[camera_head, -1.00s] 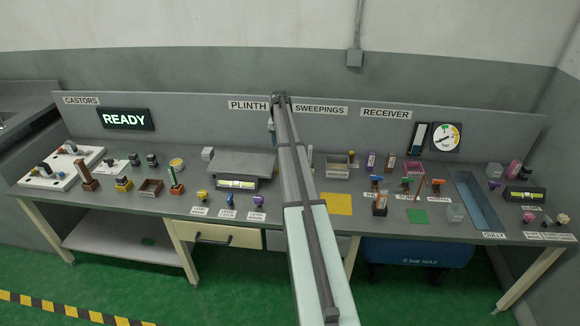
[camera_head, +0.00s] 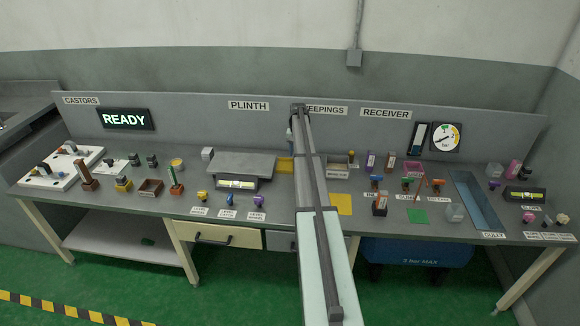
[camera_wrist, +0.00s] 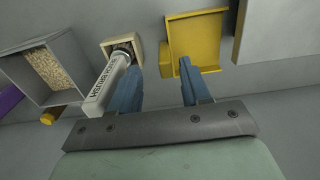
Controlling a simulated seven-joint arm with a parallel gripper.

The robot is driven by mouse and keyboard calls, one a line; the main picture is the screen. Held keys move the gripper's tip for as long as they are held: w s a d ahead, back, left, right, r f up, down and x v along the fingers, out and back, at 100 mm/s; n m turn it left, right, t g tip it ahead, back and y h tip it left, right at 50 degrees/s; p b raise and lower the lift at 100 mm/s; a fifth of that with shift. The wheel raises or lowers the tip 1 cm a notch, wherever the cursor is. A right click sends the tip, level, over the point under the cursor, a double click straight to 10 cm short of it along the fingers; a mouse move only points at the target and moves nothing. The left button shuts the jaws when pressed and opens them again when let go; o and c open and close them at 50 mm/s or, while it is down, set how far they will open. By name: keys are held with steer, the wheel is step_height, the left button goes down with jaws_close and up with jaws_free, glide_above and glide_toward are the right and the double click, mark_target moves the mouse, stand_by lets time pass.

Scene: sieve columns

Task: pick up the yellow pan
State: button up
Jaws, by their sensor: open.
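The yellow pan (camera_wrist: 196,38) is a shallow tray with raised walls, upper middle in the wrist view. In the head view, part of the yellow pan (camera_head: 285,164) shows just left of my arm, beside the plinth; the rest is hidden behind the arm. My gripper (camera_wrist: 159,66) is open. Its right finger overlaps the pan's near edge in the wrist view, and its left finger is left of the pan. I see nothing held between the fingers, and cannot tell whether either touches the pan. In the head view my arm hides the fingers.
A white, lettered handle (camera_wrist: 105,85) in a beige square holder (camera_wrist: 122,46) is close beside my left finger. A grey box with grainy contents (camera_wrist: 43,66) lies further left. The grey plinth (camera_head: 240,164) stands left of the pan. A yellow mat (camera_head: 344,204) lies right of my arm.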

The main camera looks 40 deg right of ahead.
steer(key=shift+w+f, duration=0.25)
steer(key=shift+f, duration=0.45)
steer(key=f, duration=0.4)
steer(key=shift+w+d, duration=0.1)
steer(key=shift+w, duration=0.15)
jaws_close()
